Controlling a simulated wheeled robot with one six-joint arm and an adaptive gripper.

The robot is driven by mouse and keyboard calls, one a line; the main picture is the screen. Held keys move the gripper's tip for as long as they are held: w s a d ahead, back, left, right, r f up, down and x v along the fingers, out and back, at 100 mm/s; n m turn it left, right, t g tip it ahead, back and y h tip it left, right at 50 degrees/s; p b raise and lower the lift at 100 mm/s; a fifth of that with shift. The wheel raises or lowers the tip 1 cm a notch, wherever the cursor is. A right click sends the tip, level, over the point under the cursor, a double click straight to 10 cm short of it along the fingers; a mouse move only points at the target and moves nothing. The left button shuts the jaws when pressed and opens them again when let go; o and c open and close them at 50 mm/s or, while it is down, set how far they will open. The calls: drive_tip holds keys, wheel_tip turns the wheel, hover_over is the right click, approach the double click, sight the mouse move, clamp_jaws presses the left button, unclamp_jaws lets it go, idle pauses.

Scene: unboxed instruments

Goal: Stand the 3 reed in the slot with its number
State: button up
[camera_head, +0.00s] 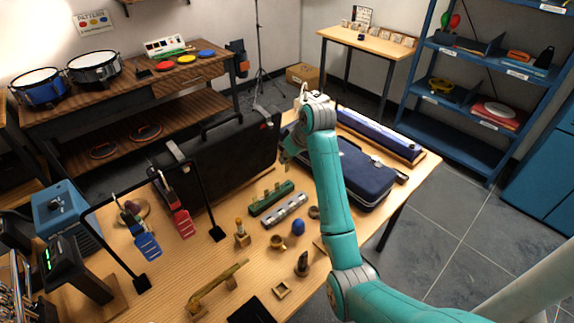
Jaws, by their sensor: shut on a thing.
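My gripper (287,156) hangs below my teal arm's wrist, in front of the black case's right end and left of the blue case. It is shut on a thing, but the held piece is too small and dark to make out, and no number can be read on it. A green slotted block (271,198) and a silver-grey block (285,210) lie on the wooden table, below and left of my gripper. Which slot bears a 3 cannot be told from here. A small wooden stand with an upright orange-tipped piece (241,234) is further left.
A large black case (222,160) stands behind the blocks, and a blue case (350,172) lies to the right. A blue knob-like piece (298,228), a brass cup (278,242) and a brass-coloured bar (217,287) lie nearer.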

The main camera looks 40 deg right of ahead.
drive_tip(key=s+a, duration=0.7)
drive_tip(key=a, duration=0.1)
drive_tip(key=shift+w+a+f, duration=0.1)
drive_tip(key=shift+a+f, duration=0.05)
drive_tip(key=shift+f, duration=1.25)
drive_tip(key=shift+w+a+f, duration=0.1)
drive_tip(key=shift+f, duration=1.25)
drive_tip(key=shift+f, duration=1.95)
idle(0.5)
idle(0.4)
drive_tip(key=o, duration=0.7)
drive_tip(key=shift+r, duration=0.1)
drive_tip(key=v, duration=1.2)
